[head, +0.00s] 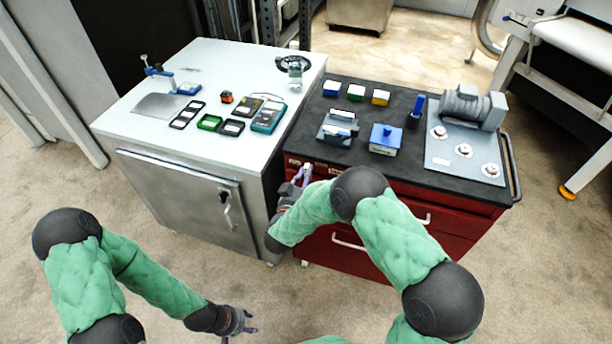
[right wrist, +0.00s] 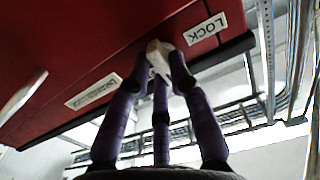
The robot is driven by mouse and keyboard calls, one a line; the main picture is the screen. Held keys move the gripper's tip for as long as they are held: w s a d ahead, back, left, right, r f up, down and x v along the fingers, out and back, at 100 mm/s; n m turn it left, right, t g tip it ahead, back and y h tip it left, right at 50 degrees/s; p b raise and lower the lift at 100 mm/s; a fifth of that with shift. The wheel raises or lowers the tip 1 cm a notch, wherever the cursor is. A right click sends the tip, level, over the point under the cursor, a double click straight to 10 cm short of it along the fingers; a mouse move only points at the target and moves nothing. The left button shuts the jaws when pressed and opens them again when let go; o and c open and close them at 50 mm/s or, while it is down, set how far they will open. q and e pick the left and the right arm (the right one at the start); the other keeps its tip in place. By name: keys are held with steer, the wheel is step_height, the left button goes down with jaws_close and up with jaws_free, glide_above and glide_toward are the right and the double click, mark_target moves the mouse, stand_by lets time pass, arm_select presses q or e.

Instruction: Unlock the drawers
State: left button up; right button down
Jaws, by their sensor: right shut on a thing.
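The red drawer cabinet (head: 455,222) stands at the right with a black top. Its red front (right wrist: 60,60) fills the upper left of the right wrist view, with a white label reading LOCK (right wrist: 206,29) and another label (right wrist: 93,91). My right gripper (head: 304,174) is at the cabinet's upper left front. In the right wrist view its purple fingers (right wrist: 163,68) are shut on a small pale lock piece (right wrist: 157,52) beside the LOCK label. The fingers partly hide that piece, so its turn is unclear. My left gripper (head: 250,322) is low over the floor, empty, fingers apart.
A pale cabinet (head: 185,215) with a handled door stands close at the left, leaving a narrow gap. Small boxes and a motor unit (head: 468,108) sit on the black top (head: 400,98). Drawer handles (head: 348,241) stick out below my right arm. The floor in front is clear.

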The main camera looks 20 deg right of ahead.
steer(key=shift+s+f, duration=0.1)
steer(key=shift+f, duration=0.05)
steer(key=c, duration=1.4)
jaws_free()
steer(key=shift+a, duration=0.1)
steer(key=v, duration=1.2)
